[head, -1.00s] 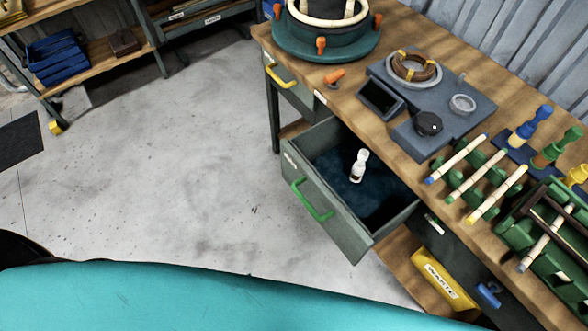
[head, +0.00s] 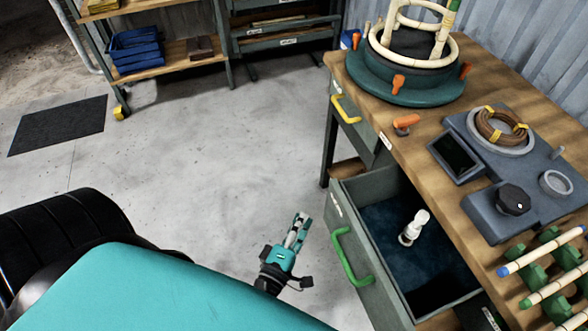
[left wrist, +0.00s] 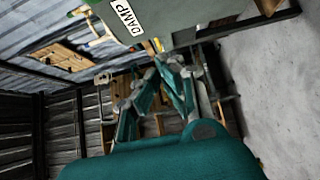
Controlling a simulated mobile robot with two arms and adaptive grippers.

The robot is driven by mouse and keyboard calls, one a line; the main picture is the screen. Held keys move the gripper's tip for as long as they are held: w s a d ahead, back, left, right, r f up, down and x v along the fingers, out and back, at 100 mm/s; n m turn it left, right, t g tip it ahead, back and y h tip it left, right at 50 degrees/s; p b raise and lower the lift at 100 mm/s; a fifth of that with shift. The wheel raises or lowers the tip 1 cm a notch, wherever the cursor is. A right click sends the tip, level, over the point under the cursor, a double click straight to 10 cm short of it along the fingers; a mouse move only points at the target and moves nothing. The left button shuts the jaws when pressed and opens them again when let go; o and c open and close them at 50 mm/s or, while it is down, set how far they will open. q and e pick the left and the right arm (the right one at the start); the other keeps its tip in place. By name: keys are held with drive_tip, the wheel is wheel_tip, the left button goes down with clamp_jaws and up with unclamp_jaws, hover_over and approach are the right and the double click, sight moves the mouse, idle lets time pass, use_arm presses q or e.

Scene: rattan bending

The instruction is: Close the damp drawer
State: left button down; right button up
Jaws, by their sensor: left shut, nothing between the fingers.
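The damp drawer (head: 386,306) is a grey-green drawer with a green handle (head: 341,262). It stands pulled open under the bench in the head view. A small white bottle (head: 413,229) stands on its dark blue bottom. In the left wrist view the drawer front (left wrist: 185,32) fills the top, with a DAMP label (left wrist: 127,18). My left gripper (head: 301,222) is shut and empty, over the floor left of the handle and apart from it. Its fingers also show in the left wrist view (left wrist: 163,68). My right gripper is not in view.
A wooden bench (head: 440,106) carries a round green fixture (head: 412,80), a grey device (head: 520,200) and rattan sticks (head: 540,250). A closed drawer with a yellow handle (head: 345,110) is farther back. The floor (head: 230,160) left of the bench is clear.

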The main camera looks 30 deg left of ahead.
use_arm(q)
drive_tip(key=shift+w+d, duration=0.35)
drive_tip(key=shift+w, duration=0.65)
drive_tip(key=shift+w+d, duration=0.35)
drive_tip(key=shift+w, duration=0.6)
drive_tip(key=shift+w+d, duration=0.35)
drive_tip(key=shift+w, duration=0.65)
